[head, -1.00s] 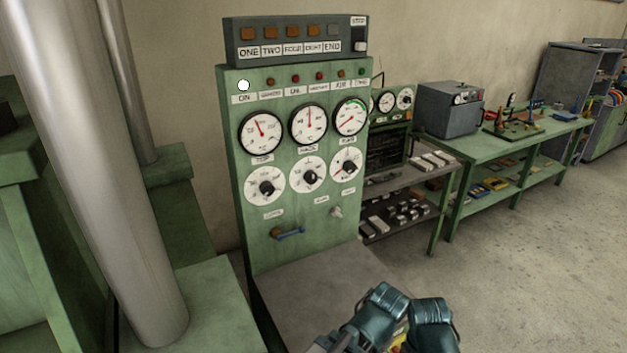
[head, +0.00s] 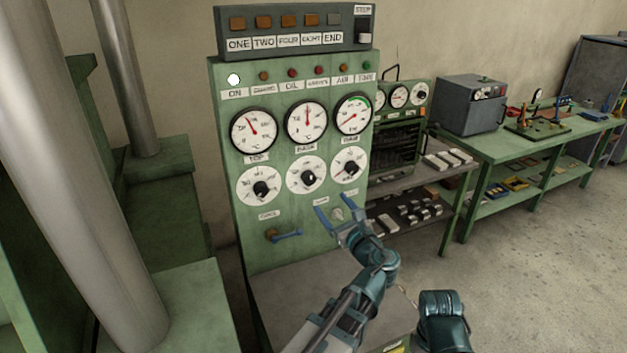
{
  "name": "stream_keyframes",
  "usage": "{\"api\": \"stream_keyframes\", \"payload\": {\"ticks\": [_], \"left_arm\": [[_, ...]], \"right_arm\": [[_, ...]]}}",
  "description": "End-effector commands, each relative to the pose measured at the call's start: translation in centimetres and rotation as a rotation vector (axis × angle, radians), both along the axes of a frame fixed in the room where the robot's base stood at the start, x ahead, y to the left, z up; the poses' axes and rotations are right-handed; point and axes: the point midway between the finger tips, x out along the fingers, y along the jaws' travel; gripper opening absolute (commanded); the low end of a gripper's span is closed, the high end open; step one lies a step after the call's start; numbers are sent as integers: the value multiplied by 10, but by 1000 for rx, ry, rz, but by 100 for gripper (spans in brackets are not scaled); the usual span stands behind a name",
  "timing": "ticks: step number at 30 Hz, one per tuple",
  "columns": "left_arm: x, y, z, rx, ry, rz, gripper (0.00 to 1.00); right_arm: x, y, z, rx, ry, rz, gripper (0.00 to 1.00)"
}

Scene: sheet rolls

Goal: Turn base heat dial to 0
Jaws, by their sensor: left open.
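The green control panel (head: 225,190) carries a row of three white dials with black knobs. The middle dial (head: 296,182) sits under the gauge labelled BASE (head: 306,123). Its knob has a white mark, but its scale is too small to read. My left gripper (head: 335,206) is open and empty, its blue fingers pointing up at the panel below the middle and right dials, in front of a small switch (head: 337,214). It appears apart from the middle dial. Part of my right arm shows at the bottom; its gripper is not in view.
A left dial (head: 250,188) and a right dial (head: 349,160) flank the middle one. A blue-handled lever (head: 287,235) sticks out lower left. A grey ledge (head: 290,285) lies below. A thick metal column (head: 75,180) stands at left.

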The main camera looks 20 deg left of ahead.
Motion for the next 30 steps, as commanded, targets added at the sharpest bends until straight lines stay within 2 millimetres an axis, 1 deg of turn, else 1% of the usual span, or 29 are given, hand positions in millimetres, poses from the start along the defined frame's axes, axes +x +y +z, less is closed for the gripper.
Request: {"api": "stream_keyframes", "payload": {"ticks": [4,7,15,21,25,30], "left_arm": [[5,6,0,-2,-1,2,82],[15,16,0,-3,-1,4,82],[53,57,-1,-5,-1,6,82],[75,83,-1,-6,-2,3,82],[85,95,-1,-5,-2,2,82],[91,102,-1,-5,-2,2,82]], "right_arm": [[0,0,0,0,0,0,50],[0,0,0,0,0,0,50],[0,0,0,0,0,0,50],[0,0,0,0,0,0,50],[0,0,0,0,0,0,50],[0,0,0,0,0,0,50]]}}
